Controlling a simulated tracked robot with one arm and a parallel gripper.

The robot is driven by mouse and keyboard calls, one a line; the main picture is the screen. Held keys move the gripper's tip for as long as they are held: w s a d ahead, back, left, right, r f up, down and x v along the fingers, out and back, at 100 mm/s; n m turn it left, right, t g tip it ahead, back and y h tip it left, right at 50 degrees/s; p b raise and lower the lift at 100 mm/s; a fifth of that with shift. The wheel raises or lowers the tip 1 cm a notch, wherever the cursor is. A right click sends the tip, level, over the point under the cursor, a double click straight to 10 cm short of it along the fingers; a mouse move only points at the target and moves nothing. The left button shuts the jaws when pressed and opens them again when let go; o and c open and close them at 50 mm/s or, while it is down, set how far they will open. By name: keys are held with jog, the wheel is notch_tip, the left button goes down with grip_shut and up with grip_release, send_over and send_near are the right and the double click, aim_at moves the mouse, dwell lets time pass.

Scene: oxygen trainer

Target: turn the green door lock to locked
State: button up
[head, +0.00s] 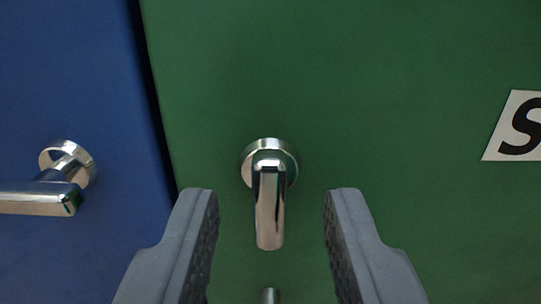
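The green door (400,80) fills the middle and right of the head view. On it is a shiny metal lever lock (269,210) on a round base. The lever hangs straight down in the picture. My gripper (271,195) is open, with one grey finger on each side of the lever. There is a gap between each finger and the lever, so neither finger appears to touch it. How far the fingertips are from the door surface I cannot tell.
A blue door (70,80) stands to the left, past a dark gap. Its metal lever handle (40,199) points left. A white label with a black letter S (519,128) is on the green door at the right. A small metal stub (269,296) shows at the bottom.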

jog(key=shift+w, duration=0.7)
